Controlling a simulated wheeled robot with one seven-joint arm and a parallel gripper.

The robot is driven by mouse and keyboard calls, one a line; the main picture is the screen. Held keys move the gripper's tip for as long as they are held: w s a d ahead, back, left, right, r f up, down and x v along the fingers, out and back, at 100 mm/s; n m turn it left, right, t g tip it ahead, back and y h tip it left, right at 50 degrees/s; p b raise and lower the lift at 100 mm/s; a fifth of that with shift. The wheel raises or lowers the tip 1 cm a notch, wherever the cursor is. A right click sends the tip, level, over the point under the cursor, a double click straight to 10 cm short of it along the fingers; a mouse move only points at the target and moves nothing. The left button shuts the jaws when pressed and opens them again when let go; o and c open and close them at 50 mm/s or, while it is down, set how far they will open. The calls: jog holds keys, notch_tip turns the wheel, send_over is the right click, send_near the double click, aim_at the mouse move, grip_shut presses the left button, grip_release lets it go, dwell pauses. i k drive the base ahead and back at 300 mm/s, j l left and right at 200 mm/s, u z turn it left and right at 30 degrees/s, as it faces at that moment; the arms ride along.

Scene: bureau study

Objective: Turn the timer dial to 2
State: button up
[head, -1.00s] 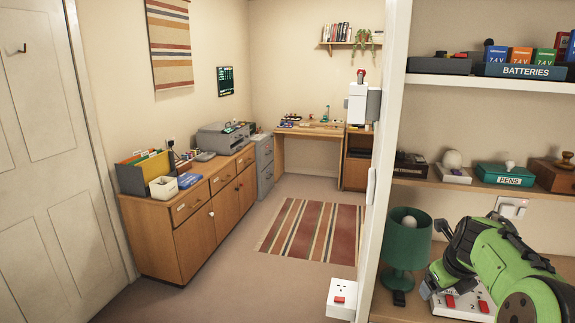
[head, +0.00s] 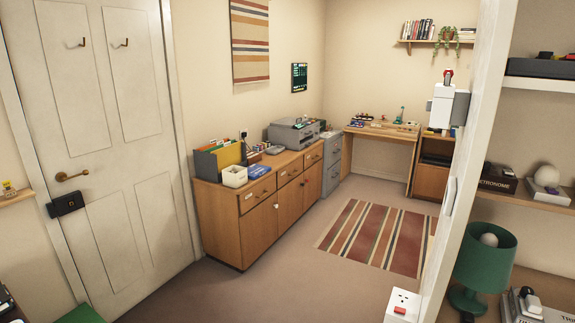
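I cannot make out a timer or its numbered dial in the head view. A switched wall socket (head: 402,307) with a small red switch shows at the bottom, but no dial is visible on it. My gripper and arm are out of view.
A white door (head: 115,150) with a black lock box (head: 66,202) stands at left. A wooden cabinet (head: 255,222) bears files and a printer (head: 293,132). A striped rug (head: 380,237) lies on open floor. A green lamp (head: 484,262) stands on the right shelving.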

aim_at(525, 290)
jog(key=z, duration=1.45)
